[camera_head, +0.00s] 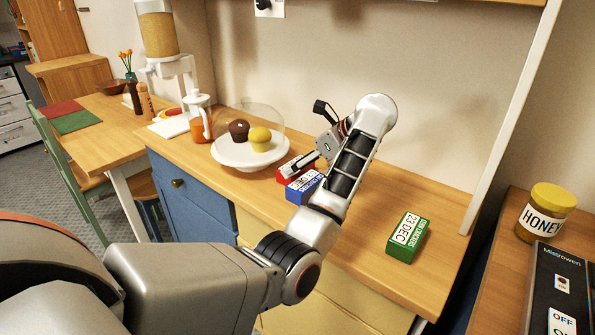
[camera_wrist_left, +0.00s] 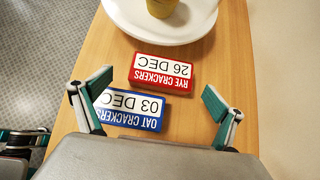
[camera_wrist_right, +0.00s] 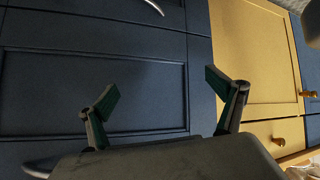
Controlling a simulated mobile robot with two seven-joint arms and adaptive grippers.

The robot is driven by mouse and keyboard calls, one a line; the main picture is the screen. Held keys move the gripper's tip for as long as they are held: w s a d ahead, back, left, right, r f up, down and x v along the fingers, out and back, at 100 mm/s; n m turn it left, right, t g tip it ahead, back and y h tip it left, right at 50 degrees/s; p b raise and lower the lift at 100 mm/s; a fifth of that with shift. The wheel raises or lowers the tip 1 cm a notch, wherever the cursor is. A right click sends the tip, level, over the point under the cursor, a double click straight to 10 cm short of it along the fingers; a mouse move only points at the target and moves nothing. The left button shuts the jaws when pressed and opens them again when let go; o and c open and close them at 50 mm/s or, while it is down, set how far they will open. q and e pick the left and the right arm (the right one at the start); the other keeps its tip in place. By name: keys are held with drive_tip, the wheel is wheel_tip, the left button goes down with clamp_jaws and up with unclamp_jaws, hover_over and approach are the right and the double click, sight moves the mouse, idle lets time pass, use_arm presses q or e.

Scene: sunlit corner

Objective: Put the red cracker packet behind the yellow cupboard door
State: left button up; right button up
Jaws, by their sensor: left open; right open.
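The red rye cracker packet (camera_head: 294,168) lies on the wooden counter, beside the cake plate and partly hidden by my left gripper (camera_head: 303,163). In the left wrist view the red packet (camera_wrist_left: 161,73) shows whole, marked 26 DEC, just beyond the open, empty fingers. A blue oat cracker packet (camera_wrist_left: 130,108) lies next to it, between the fingers in the picture. My right gripper (camera_wrist_right: 162,84) is open and empty, facing a dark blue panel. The yellow cupboard door (camera_wrist_right: 254,58) looks shut, to the right in that view. Yellow fronts (camera_head: 330,308) also show below the counter.
A green cracker packet (camera_head: 405,238) lies on the counter to the right. A white plate (camera_head: 238,160) holds two muffins under a clear dome. A honey jar (camera_head: 545,213) stands on the right-hand counter. A yellow drawer (camera_wrist_right: 276,136) is below the yellow door.

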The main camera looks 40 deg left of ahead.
sight(280, 178)
use_arm(q)
drive_tip(key=x, duration=0.2)
drive_tip(key=b+x, duration=0.1)
drive_tip(key=x, duration=0.1)
drive_tip(key=shift+w+a+f, duration=0.1)
drive_tip(key=shift+w+a, duration=0.1)
drive_tip(key=shift+a, duration=0.15)
drive_tip(key=c, duration=1.4)
